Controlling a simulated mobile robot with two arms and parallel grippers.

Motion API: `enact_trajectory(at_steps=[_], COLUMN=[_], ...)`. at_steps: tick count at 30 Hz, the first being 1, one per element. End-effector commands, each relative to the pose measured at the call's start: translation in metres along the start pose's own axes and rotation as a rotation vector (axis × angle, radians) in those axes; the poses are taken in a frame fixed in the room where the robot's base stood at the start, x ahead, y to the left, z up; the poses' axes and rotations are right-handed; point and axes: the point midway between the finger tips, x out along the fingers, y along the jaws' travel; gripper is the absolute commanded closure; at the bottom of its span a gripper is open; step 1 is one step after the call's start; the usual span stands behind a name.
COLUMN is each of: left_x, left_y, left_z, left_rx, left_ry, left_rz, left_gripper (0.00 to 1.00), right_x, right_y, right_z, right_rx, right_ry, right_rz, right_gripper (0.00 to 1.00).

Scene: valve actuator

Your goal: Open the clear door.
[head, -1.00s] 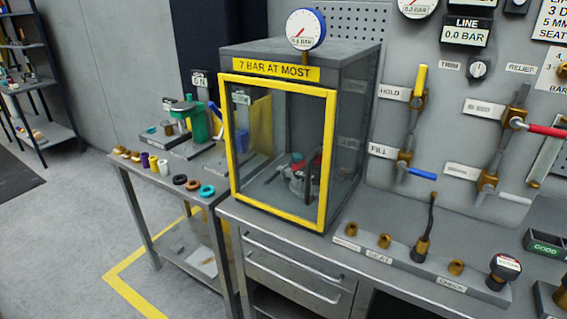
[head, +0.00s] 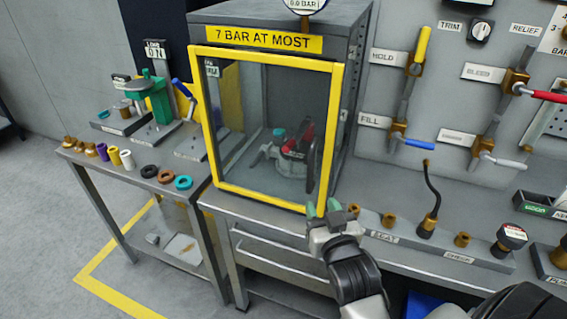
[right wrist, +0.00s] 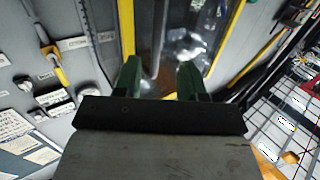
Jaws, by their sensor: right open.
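The clear door (head: 262,95) with its yellow frame is shut on the front of the grey cabinet in the head view. A dark upright handle (head: 311,172) shows low on its right side. Through the pane I see a red and grey device (head: 292,148). My right gripper (head: 322,207) is open and empty at the door's lower right corner, just below the handle. In the right wrist view its green fingers (right wrist: 159,78) are apart, with the pane and a bar-like shape beyond them; I cannot tell the exact gap. My left gripper is not in view.
A yellow sign (head: 264,38) sits above the door. A fitting rack (head: 400,236) lies on the bench close right of my gripper. The valve panel (head: 450,110) stands behind it. A side table (head: 130,175) with rings and tools stands left. The floor before it is clear.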

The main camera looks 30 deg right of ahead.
Motion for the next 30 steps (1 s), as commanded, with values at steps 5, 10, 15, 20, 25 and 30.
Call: enact_trajectory(at_steps=[5, 10, 15, 20, 25, 30], left_x=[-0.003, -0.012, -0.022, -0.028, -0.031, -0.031], left_y=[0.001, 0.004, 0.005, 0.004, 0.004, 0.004], left_z=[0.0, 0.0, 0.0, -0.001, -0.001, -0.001], left_rx=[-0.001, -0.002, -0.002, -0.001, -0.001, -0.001], left_ry=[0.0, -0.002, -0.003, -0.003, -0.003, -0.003], left_rz=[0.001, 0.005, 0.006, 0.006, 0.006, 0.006], left_gripper=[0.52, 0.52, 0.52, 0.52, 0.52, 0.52], right_x=[0.001, 0.026, 0.06, 0.085, 0.1, 0.103], right_y=[0.005, 0.005, 0.005, 0.006, 0.006, 0.006], right_z=[-0.019, -0.021, -0.022, -0.022, -0.021, -0.02], right_rx=[0.003, 0.004, 0.004, 0.003, 0.004, 0.004], right_ry=[0.035, 0.035, 0.035, 0.034, 0.034, 0.032], right_rz=[0.015, 0.015, 0.014, 0.014, 0.015, 0.015], right_gripper=[0.59, 0.59, 0.59, 0.59, 0.59, 0.59])
